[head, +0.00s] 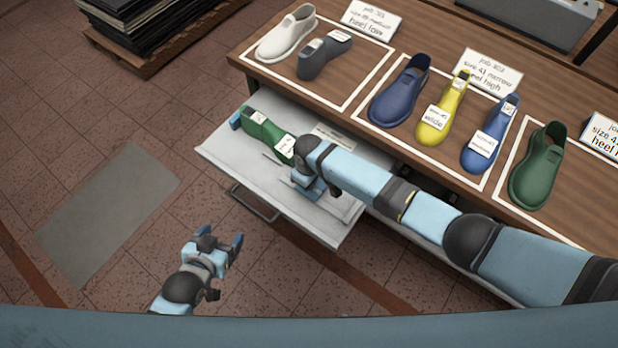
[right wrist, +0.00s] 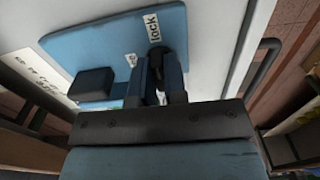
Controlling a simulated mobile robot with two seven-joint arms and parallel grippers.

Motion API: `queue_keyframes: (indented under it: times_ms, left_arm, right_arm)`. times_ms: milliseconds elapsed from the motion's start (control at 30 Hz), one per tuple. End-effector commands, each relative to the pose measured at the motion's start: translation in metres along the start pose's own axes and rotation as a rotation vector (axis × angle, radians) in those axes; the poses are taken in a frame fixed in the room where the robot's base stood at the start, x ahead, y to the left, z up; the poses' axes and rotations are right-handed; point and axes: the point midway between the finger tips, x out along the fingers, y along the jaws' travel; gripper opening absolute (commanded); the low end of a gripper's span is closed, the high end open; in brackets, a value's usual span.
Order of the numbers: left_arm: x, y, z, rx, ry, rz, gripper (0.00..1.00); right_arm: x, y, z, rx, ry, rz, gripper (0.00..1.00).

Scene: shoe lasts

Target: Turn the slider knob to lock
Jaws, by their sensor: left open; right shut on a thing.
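A slider device with a blue plate (right wrist: 90,45) lies on the pulled-out grey drawer (head: 225,150). In the right wrist view the plate bears a white "lock" label (right wrist: 153,28), a second label partly hidden by a finger, and a black block (right wrist: 95,82). My right gripper (right wrist: 160,72) is shut at the plate, right by the "lock" label, on a small dark knob mostly hidden by its fingers. In the head view the right gripper (head: 312,188) is over the drawer's right part, largely covered by its own wrist. My left gripper (head: 230,243) is open and empty above the floor.
A green last (head: 262,130) with tags lies on the drawer, left of my right gripper. The drawer handle (head: 252,205) sticks out in front. Several coloured lasts stand on the wooden bench (head: 345,108) with job cards. The floor around my left gripper is clear.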

Motion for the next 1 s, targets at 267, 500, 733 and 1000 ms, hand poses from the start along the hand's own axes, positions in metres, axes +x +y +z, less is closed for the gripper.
queue_keyframes:
  times_ms: [267,500,733,1000]
  left_arm:
    - [0.0,0.0,-0.001,0.0,0.001,0.0,0.77]
    - [0.0,0.001,-0.001,-0.001,0.001,0.001,0.77]
    - [0.0,0.001,-0.001,-0.001,0.002,0.001,0.77]
    - [0.0,0.001,-0.001,-0.001,0.002,0.001,0.77]
  right_arm:
    - [-0.001,0.0,-0.001,0.002,0.003,-0.001,0.0]
    - [-0.001,0.0,-0.001,0.002,0.002,0.0,0.23]
    - [-0.007,0.0,-0.001,0.001,0.003,0.0,0.23]
    - [-0.059,0.0,-0.001,0.0,0.006,0.001,0.23]
